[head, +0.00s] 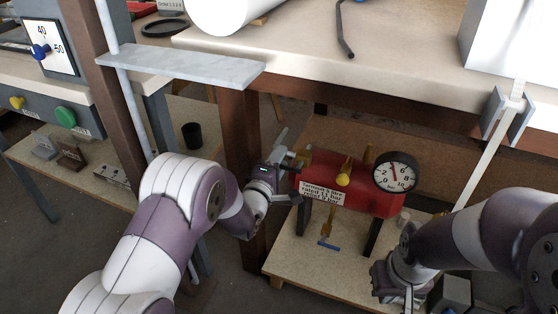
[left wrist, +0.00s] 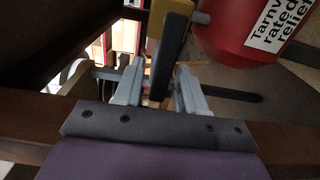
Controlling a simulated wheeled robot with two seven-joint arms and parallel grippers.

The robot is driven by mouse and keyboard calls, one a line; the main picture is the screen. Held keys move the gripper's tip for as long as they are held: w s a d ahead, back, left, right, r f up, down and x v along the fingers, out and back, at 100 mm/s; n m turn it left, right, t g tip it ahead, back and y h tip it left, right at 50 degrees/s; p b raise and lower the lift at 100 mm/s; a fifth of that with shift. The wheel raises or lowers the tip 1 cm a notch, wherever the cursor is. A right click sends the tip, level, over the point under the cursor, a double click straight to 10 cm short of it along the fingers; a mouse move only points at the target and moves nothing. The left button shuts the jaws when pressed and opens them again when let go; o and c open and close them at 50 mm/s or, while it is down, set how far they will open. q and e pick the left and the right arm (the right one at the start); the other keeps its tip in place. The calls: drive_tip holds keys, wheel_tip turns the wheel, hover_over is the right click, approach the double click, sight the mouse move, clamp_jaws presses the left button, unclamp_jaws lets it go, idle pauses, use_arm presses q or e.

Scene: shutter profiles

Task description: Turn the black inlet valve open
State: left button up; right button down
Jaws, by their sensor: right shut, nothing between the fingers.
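The red tank (head: 335,185) stands on legs on the low board under the bench. Its left end also shows in the left wrist view (left wrist: 228,30). The inlet valve's black lever (left wrist: 168,62) is in the left wrist view, in front of a yellow part. My left gripper (head: 285,163) is at the tank's left end, and in its wrist view (left wrist: 158,90) its fingers are apart, one on each side of the lever. I cannot tell whether they touch it. In the head view the gripper mostly hides this valve. My right gripper (head: 402,295) is shut and empty at the lower right.
A pressure gauge (head: 396,171) and a yellow fitting (head: 344,178) sit on the tank. A blue-handled valve (head: 328,245) hangs below it. A brown bench leg (head: 239,130) stands close to my left arm. The bench top (head: 350,62) overhangs the tank.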

use_arm(q)
drive_tip(key=shift+r, duration=0.1)
drive_tip(key=p+v, duration=0.5)
drive_tip(key=v, duration=0.7)
drive_tip(key=shift+s, duration=0.35)
drive_tip(key=shift+a, duration=0.1)
